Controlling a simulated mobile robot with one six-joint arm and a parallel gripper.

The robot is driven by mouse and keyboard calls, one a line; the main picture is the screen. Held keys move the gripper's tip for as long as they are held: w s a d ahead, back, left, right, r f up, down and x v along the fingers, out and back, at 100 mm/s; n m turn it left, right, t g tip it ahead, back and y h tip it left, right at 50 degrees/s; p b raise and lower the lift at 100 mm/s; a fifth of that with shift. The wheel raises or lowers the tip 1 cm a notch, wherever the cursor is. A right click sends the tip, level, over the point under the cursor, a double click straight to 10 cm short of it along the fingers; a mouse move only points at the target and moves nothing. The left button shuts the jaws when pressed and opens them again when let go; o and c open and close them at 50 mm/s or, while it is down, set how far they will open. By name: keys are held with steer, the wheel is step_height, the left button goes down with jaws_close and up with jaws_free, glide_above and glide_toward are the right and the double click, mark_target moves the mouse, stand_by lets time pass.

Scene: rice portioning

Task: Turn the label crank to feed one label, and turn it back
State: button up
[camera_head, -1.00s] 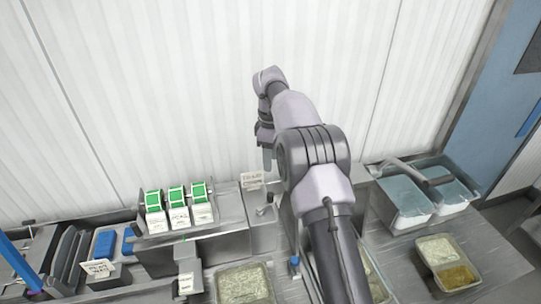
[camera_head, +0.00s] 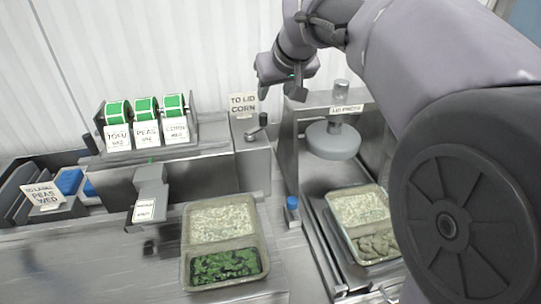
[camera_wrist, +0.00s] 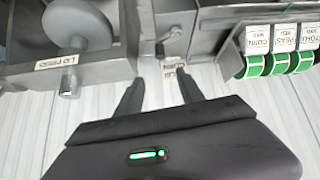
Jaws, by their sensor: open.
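The label crank (camera_head: 257,131), a small lever with a dark round knob, sits on a steel box right of the label rolls. It also shows in the wrist view (camera_wrist: 172,36), upside down and beyond my fingertips. My gripper (camera_head: 278,95) is open and empty, above and slightly right of the crank, apart from it. In the wrist view its two fingers (camera_wrist: 158,84) are spread with nothing between them. Three green label rolls (camera_head: 145,108) stand in a steel holder with white cards below. A white printed label (camera_head: 144,211) shows at the dispenser's front.
A "TO LID CORN" sign (camera_head: 243,104) stands behind the crank. The lid press (camera_head: 333,140) is close on the right, with a tray (camera_head: 350,240) below it. Another tray (camera_head: 187,262) of rice and greens lies in front. A blue-capped item (camera_head: 292,203) stands between them.

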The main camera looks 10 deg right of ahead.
mark_target(264, 115)
steer(key=shift+m+t, duration=0.3)
steer(key=shift+m, duration=0.2)
steer(key=b+x, duration=0.1)
steer(key=x, duration=0.4)
steer(key=b+x, duration=0.2)
steer(key=x, duration=0.4)
steer(key=s+f+b+x, duration=0.1)
steer(key=b+x, duration=0.1)
steer(key=x, duration=0.3)
steer(key=shift+w+a+f, duration=0.15)
steer(key=shift+w+f, duration=0.1)
steer(key=shift+w, duration=0.1)
jaws_close()
